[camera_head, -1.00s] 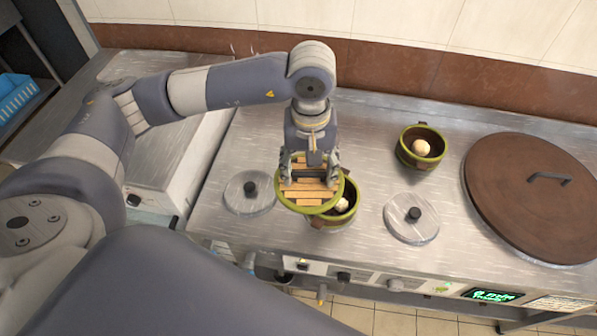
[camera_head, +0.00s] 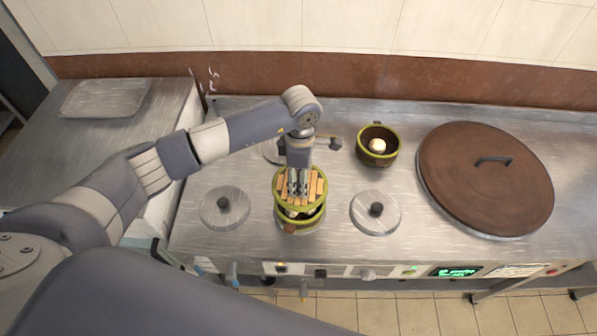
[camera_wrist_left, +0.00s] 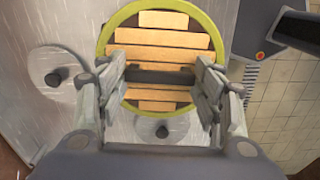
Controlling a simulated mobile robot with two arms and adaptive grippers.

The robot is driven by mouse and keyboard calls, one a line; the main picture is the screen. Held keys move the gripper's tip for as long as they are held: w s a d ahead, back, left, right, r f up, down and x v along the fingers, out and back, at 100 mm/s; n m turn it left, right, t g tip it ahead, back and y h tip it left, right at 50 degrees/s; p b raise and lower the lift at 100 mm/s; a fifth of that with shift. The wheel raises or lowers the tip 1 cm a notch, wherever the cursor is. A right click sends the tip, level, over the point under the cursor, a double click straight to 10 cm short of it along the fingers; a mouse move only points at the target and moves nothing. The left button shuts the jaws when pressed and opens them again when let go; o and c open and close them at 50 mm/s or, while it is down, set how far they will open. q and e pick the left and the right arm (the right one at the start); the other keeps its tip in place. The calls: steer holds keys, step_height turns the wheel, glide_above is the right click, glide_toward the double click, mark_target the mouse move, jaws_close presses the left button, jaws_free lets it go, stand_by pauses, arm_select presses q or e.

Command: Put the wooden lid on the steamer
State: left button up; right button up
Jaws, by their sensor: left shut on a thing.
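The wooden lid (camera_head: 318,187) has pale slats, a green rim and a dark bar handle, which shows in the left wrist view (camera_wrist_left: 160,77). My left gripper (camera_head: 298,194) is shut on this handle, with one finger at each end of the bar. The steamer (camera_head: 290,228) is a round green-rimmed pot with pale contents, right under the lid. The lid overlaps the steamer's far part, and a front gap shows some of the inside. I cannot tell whether they touch. In the left wrist view the lid (camera_wrist_left: 160,22) hides the steamer. My right gripper is not in view.
A second green-rimmed steamer (camera_head: 377,157) holding a pale bun stands at the back. A large brown pot lid (camera_head: 470,195) covers the right side. The counter's front edge is close.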

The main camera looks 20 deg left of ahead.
arm_select(q)
steer(key=shift+f+b, duration=1.6)
steer(key=shift+f, duration=1.2)
steer(key=shift+b, duration=0.45)
steer(key=shift+f+b, duration=0.55)
steer(key=shift+f, duration=0.05)
steer(key=o, duration=0.8)
